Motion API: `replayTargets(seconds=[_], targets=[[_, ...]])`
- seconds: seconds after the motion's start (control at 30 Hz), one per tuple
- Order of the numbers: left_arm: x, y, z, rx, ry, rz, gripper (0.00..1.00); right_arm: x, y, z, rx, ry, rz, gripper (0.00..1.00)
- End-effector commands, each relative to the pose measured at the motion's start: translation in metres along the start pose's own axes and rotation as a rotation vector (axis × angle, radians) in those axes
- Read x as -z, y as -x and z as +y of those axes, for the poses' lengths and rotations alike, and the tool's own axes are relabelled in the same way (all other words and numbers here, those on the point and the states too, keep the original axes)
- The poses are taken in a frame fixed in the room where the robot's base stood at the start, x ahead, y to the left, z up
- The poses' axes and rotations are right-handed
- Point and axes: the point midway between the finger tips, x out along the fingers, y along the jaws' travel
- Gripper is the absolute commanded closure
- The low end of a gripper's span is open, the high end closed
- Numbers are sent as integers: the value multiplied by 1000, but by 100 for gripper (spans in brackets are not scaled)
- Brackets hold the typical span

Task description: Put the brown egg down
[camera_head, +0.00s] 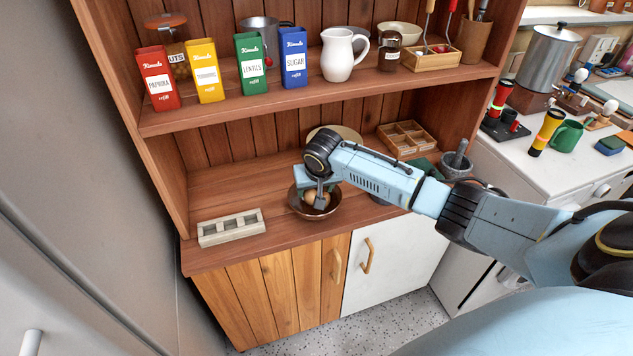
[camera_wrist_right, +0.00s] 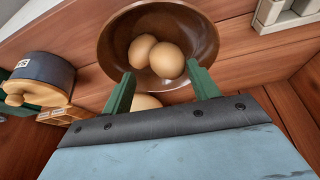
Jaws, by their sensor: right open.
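A brown bowl (camera_head: 330,211) stands on the hutch counter, under my right gripper (camera_head: 318,188). In the head view an egg (camera_head: 311,198) shows in it. In the right wrist view, two light brown eggs (camera_wrist_right: 141,50) (camera_wrist_right: 167,60) lie in the bowl (camera_wrist_right: 113,42). A third egg (camera_wrist_right: 147,102) shows partly between the green fingers of my right gripper (camera_wrist_right: 162,84), near the bowl's edge; the gripper body hides the rest, and I cannot tell what it rests on. The right gripper is open. My left gripper is not in view.
A pale tray with square hollows (camera_head: 231,227) sits left of the bowl. A wooden compartment box (camera_head: 408,140) and a plate (camera_head: 336,132) are behind. The shelf above holds tins and a white jug (camera_head: 340,56). Counter is clear behind the pale tray.

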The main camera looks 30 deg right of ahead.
Motion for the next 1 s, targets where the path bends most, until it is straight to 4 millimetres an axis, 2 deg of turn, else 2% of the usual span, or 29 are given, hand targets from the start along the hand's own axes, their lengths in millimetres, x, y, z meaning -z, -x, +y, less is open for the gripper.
replayTargets(seconds=[0.17, 0.4, 0.6, 0.8, 1.0], targets=[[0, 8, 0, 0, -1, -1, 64, 2, 26, 0, 2, 1, 2, 40], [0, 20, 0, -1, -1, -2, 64, 2, 78, 0, 2, 1, 3, 40], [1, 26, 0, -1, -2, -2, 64, 2, 109, 0, 2, 0, 1, 40], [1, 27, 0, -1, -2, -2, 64, 1, 121, 0, 0, 0, 0, 40], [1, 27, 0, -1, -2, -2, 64, 0, 121, 0, 1, 0, 0, 40]])
